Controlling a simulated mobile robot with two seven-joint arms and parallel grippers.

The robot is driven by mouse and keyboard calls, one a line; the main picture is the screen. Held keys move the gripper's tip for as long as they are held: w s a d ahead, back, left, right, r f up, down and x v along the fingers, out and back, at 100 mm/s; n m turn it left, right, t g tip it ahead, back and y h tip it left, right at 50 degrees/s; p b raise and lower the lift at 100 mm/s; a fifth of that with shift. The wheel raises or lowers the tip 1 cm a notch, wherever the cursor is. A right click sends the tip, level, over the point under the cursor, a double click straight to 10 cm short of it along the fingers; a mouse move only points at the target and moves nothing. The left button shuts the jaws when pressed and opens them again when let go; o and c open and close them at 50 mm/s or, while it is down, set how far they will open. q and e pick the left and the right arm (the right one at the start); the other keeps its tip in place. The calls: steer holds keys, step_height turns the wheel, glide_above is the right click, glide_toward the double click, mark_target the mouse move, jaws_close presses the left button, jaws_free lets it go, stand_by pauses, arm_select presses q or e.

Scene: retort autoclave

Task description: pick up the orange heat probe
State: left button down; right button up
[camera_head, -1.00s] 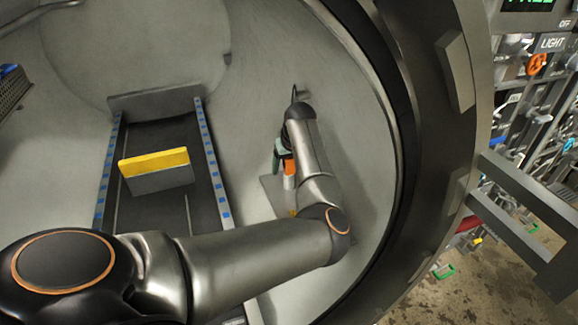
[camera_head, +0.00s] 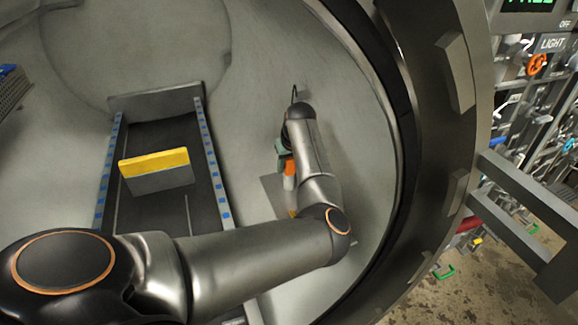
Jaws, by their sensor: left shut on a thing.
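The orange heat probe (camera_head: 290,168) shows as a small orange and pale piece beside my left forearm, inside the round chamber on its right side. It is above or at a grey plate on the curved wall; I cannot tell whether it touches the plate. My left gripper (camera_head: 282,150) shows as a small greenish part at the top of the probe and is shut on it. The fingertips and much of the probe are hidden behind my arm. My right gripper is not in view.
A dark track (camera_head: 150,218) with blue-marked rails runs along the chamber floor, and a yellow-topped grey block (camera_head: 156,170) stands on it. The grey plate (camera_head: 272,190) lies by the probe. The thick chamber rim (camera_head: 432,130) curves close to my arm's right.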

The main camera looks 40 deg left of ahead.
arm_select(q)
step_height(320, 180, up, 7)
steer(key=shift+w+f, duration=0.1)
steer(key=shift+f, duration=0.1)
steer(key=s+a, duration=0.4)
steer(key=s, duration=0.4)
steer(key=s+a, duration=0.4)
steer(key=s, duration=0.4)
steer(key=shift+a+r, duration=0.2)
step_height(320, 180, up, 7)
steer(key=p, duration=0.8)
